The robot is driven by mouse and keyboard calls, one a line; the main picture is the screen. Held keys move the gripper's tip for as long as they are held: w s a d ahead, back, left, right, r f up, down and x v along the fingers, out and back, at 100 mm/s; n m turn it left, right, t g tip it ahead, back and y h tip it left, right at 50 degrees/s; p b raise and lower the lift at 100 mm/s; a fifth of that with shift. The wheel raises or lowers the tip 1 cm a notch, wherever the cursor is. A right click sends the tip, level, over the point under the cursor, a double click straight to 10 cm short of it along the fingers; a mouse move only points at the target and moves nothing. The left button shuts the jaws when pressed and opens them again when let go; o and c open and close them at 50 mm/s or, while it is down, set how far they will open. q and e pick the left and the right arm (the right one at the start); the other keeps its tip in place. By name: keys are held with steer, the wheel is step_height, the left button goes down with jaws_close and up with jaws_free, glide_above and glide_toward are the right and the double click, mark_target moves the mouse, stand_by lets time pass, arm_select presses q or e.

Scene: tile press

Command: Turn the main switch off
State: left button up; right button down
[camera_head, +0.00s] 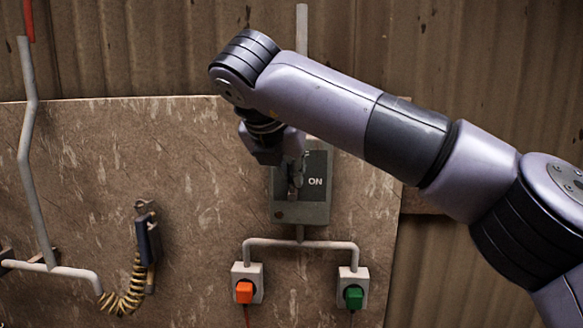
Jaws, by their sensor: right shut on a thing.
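The main switch (318,205) is a dark grey box on the wall board, with the word ON showing on its face. My right gripper (296,185) is at the left half of the box front, pointing into it. It is shut on the switch lever, which is mostly hidden behind the fingers. My right arm comes in from the right and covers the top of the box. My left gripper is not in view.
Below the box, conduits lead to an orange button (244,291) and a green button (353,297). A handset with a coiled yellow cord (127,292) hangs at the left. A bent pipe (30,150) runs down the far left.

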steer(key=c, duration=1.6)
jaws_free()
steer(key=shift+c, duration=0.2)
steer(key=v, duration=1.2)
